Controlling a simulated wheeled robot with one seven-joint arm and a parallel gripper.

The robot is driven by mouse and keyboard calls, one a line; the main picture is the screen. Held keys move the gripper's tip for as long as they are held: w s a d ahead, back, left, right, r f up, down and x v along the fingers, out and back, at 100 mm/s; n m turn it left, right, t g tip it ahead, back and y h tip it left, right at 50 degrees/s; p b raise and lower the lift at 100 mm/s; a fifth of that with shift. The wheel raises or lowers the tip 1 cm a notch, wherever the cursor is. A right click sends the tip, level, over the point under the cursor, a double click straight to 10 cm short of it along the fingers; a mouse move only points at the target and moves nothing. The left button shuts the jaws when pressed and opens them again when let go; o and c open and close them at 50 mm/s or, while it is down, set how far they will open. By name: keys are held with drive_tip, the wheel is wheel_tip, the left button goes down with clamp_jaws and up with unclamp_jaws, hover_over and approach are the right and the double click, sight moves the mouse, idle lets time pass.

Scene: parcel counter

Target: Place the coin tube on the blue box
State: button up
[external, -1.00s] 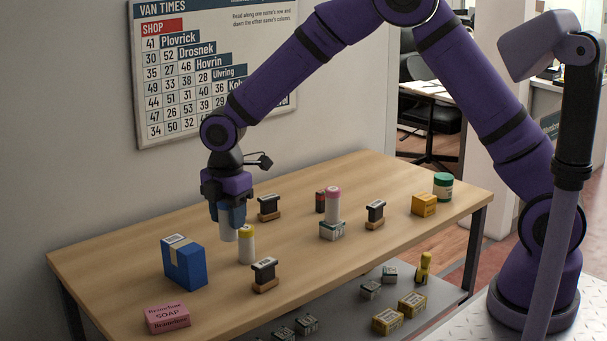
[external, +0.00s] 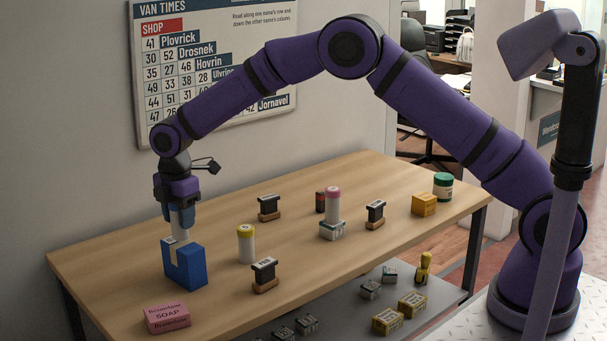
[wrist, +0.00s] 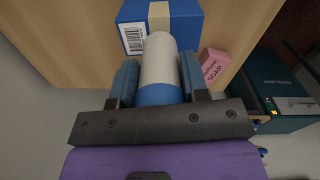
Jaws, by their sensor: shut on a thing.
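My gripper (external: 181,222) is shut on the coin tube (external: 179,234), a white cylinder with a blue band or cap at its upper end. The tube hangs roughly upright, its lower end at the top of the blue box (external: 187,272). I cannot tell whether they touch. In the wrist view the tube (wrist: 159,62) lies between both blue fingers (wrist: 159,84). The blue box (wrist: 187,28) shows beyond it, with a tan tape strip and a barcode label. The tube hides part of the box.
A pink soap box (external: 167,317) lies in front of the blue box. A yellow-capped tube (external: 246,246) and a dark stamp on a wooden base (external: 264,275) stand to the right. A pink-capped tube (external: 333,207) stands on a small carton. Bare tabletop (external: 120,250) lies left of the box.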

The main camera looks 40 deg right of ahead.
drive_tip(key=shift+f, duration=0.6)
drive_tip(key=shift+f, duration=0.1)
drive_tip(key=o, duration=1)
drive_tip(key=shift+f, duration=0.1)
wheel_tip(320, 180, up, 12)
drive_tip(key=shift+r, duration=0.2)
